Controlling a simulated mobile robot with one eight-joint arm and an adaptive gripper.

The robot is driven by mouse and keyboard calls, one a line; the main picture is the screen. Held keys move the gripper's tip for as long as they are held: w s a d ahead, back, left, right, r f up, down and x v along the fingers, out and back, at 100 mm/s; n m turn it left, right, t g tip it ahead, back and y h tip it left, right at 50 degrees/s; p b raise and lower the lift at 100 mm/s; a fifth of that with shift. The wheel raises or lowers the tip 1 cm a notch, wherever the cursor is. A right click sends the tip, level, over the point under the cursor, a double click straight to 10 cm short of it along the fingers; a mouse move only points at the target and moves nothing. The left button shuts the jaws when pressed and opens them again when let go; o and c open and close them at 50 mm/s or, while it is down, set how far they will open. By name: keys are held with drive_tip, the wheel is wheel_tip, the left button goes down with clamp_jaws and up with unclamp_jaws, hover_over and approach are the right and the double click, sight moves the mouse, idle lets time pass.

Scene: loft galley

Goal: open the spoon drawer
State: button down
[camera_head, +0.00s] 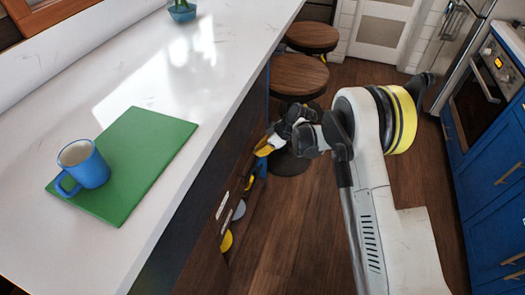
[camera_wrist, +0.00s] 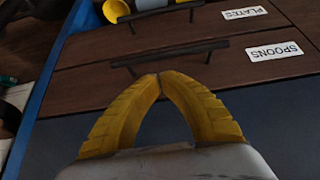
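The spoon drawer (camera_wrist: 215,75) is a dark brown wood front with a white label reading SPOONS (camera_wrist: 273,50), upside down in the wrist view. Its dark bar handle (camera_wrist: 172,54) runs across the front. The drawer looks flush with its surroundings. My gripper (camera_wrist: 158,76) has two yellow fingers with their tips together, just short of the handle in the picture. I see nothing between them, and cannot tell whether they touch the handle. In the head view my gripper (camera_head: 264,151) is beside the counter's drawer side, where the handle is hidden.
The plates drawer, labelled PLATES (camera_wrist: 245,13), adjoins the spoon drawer. A white countertop (camera_head: 120,90) holds a green board (camera_head: 150,150) and a blue mug (camera_head: 88,165). Stools (camera_head: 298,75) stand behind the arm. Blue cabinets (camera_head: 492,190) line the right; wood floor lies between.

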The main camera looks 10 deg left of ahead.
sight(246, 160)
drive_tip(key=b+x, duration=0.2)
drive_tip(key=x, duration=0.5)
drive_tip(key=shift+w, duration=0.1)
drive_tip(key=shift+d, duration=0.1)
drive_tip(key=s+d+b, duration=0.1)
drive_tip(key=s+d, duration=0.1)
drive_tip(key=d, duration=3.1)
drive_tip(key=shift+s+b, duration=0.3)
drive_tip(key=shift+b, duration=0.1)
drive_tip(key=shift+r, duration=0.1)
